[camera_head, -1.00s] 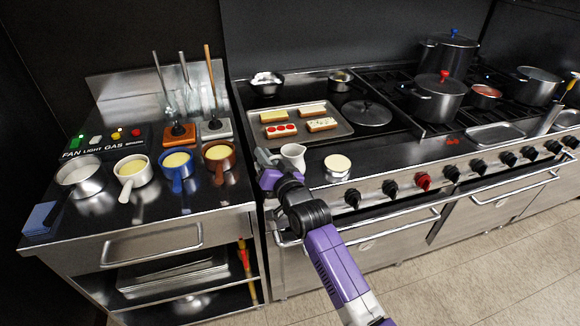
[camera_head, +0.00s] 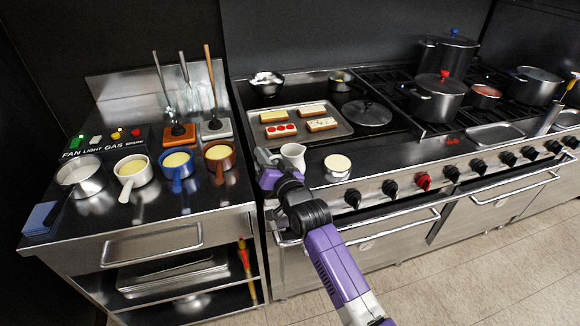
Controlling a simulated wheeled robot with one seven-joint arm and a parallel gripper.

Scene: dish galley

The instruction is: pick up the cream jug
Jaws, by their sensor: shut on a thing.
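The cream jug (camera_head: 293,156) is a small white pitcher at the front left of the stove top, just in front of the baking tray. It is upright. My gripper (camera_head: 269,157) is at the jug's left side, shut on it. The exact contact of the fingers is too small to see clearly. The jug appears at or very near the stove surface; I cannot tell whether there is a gap under it.
A tray (camera_head: 343,130) with several bread slices lies behind the jug. A round cream-topped pot (camera_head: 338,166) stands to its right near the knobs. Several small pans, such as the brown one (camera_head: 219,157), stand on the left counter. A dark lid (camera_head: 366,113) lies behind right.

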